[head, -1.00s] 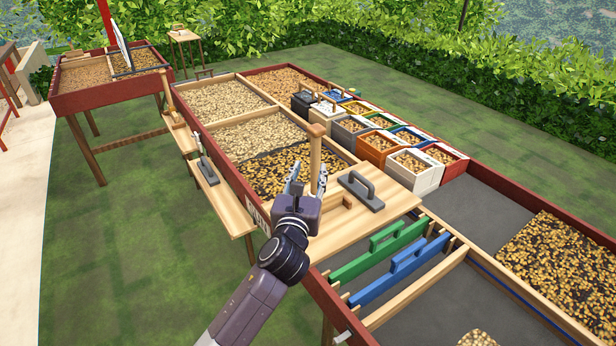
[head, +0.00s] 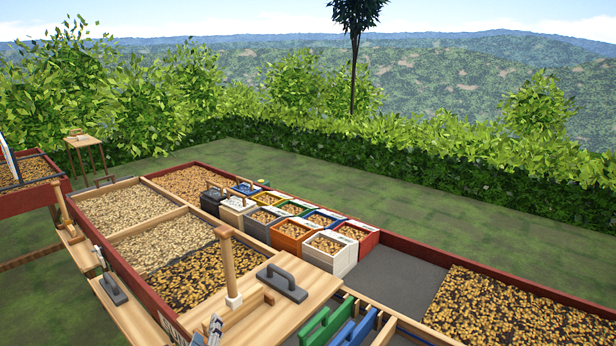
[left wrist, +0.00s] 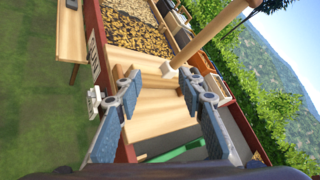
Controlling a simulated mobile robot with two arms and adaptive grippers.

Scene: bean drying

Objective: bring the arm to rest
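My left gripper (head: 208,332) shows at the bottom edge of the head view, only its fingertips in the picture. In the left wrist view the fingers (left wrist: 159,88) stand wide apart with nothing between them, above a wooden board (left wrist: 160,112). An upright wooden post (head: 228,265) with a white foot stands on that board just right of the gripper. In the left wrist view the post (left wrist: 212,35) slants past the right fingertip, apart from it as far as I can tell. My right gripper is in neither view.
A black-handled float (head: 282,282) lies on the board. Several bean boxes, among them a white one (head: 330,262), line the drying bed. Green (head: 326,322) and blue (head: 357,330) handled tools sit at the bottom. Another float (head: 113,290) lies on the left shelf. Grass is open behind.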

